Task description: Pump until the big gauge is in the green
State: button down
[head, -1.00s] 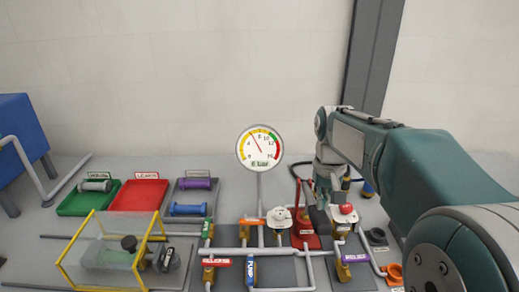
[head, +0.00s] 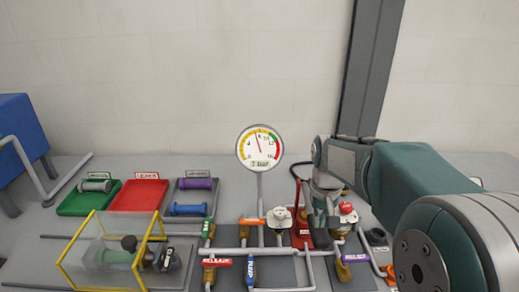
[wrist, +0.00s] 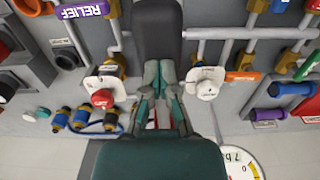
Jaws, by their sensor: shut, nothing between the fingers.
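The big round gauge (head: 260,147) stands on a post at the middle in the head view. Its needle points into the yellow, left of the green arc, and its readout says 7 bar. The gauge shows partly in the wrist view (wrist: 239,162). My gripper (head: 321,222) is shut and empty, pointing down over the pump. The red pump base (head: 303,241) is left of it, partly hidden. A dark pump handle (wrist: 158,32) lies under my fingertips (wrist: 163,80) in the wrist view; I cannot tell whether they touch it.
A red-knobbed valve (wrist: 103,98) and a white-knobbed valve (wrist: 206,88) flank my gripper. Pipes with labelled valves run in front, including a purple RELIEF handle (head: 355,257). A yellow-framed clear box (head: 110,250) and coloured trays (head: 138,194) stand left.

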aim_at(317, 231)
jog(key=shift+f, duration=1.95)
jog(key=shift+r, duration=4.95)
jog(key=shift+f, duration=0.1)
dwell(1.0)
